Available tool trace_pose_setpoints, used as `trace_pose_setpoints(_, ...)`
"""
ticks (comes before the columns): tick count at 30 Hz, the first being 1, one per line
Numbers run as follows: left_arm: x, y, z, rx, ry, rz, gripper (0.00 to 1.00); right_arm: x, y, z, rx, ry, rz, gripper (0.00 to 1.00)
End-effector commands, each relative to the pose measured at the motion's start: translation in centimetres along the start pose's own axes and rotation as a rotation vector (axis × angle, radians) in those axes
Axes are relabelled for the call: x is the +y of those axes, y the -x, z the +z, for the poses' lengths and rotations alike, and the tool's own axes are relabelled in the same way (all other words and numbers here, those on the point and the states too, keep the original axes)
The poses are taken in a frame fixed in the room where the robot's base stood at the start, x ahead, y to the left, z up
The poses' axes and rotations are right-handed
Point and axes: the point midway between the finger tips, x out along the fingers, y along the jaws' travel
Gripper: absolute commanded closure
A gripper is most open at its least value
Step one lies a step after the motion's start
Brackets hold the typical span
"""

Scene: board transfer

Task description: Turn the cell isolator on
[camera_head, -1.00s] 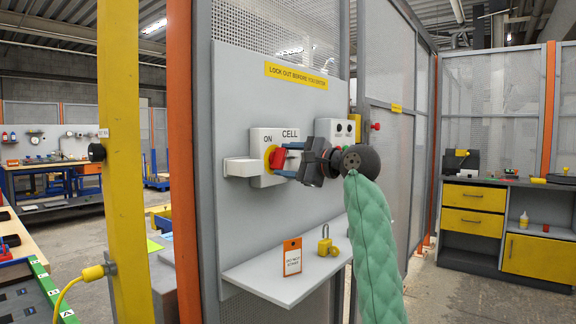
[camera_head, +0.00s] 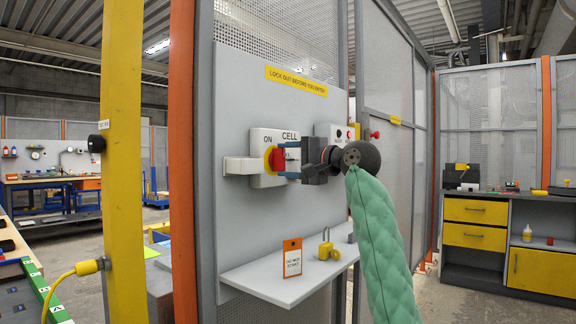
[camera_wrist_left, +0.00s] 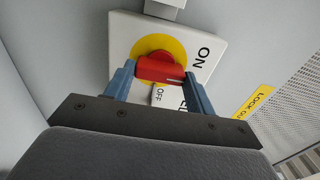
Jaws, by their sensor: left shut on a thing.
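The cell isolator is a light grey box (camera_head: 258,140) on a grey panel, marked ON and CELL. It has a yellow disc (camera_head: 268,160) with a red handle (camera_head: 277,159). My left gripper (camera_head: 281,160) is at the handle, its blue fingers shut on it. In the left wrist view the fingers (camera_wrist_left: 160,70) press the two ends of the red handle (camera_wrist_left: 158,69). The word OFF shows just below the handle there, and ON lies to its right. The fingers partly cover the lettering. My right gripper is in neither view now.
A shelf (camera_head: 270,290) below holds an orange-and-white tag (camera_head: 292,258) and a yellow padlock (camera_head: 327,246). A second box with buttons (camera_head: 335,131) is behind my wrist. A yellow post (camera_head: 120,180) stands at left.

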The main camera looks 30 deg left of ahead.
Motion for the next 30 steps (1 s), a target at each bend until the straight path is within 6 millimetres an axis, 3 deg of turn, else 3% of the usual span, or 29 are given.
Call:
trace_pose_setpoints(12, 0.3, 0.0, 0.1, -0.002, 0.007, 0.005, 0.68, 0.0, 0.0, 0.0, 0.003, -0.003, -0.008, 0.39)
trace_pose_setpoints(13, 0.3, 0.0, 0.1, -0.002, 0.007, 0.005, 0.42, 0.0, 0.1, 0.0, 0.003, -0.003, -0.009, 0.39)
trace_pose_setpoints(16, 0.2, 0.0, 0.1, -0.001, 0.006, 0.004, 0.24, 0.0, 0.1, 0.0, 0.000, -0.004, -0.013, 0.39)
trace_pose_setpoints(25, 0.1, 0.1, 0.0, 0.000, 0.006, 0.002, 0.24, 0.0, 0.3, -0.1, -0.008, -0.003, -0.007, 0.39)
trace_pose_setpoints(30, 0.1, 1.7, -0.1, 0.002, 0.005, 0.003, 0.24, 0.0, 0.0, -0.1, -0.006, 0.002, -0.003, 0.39)
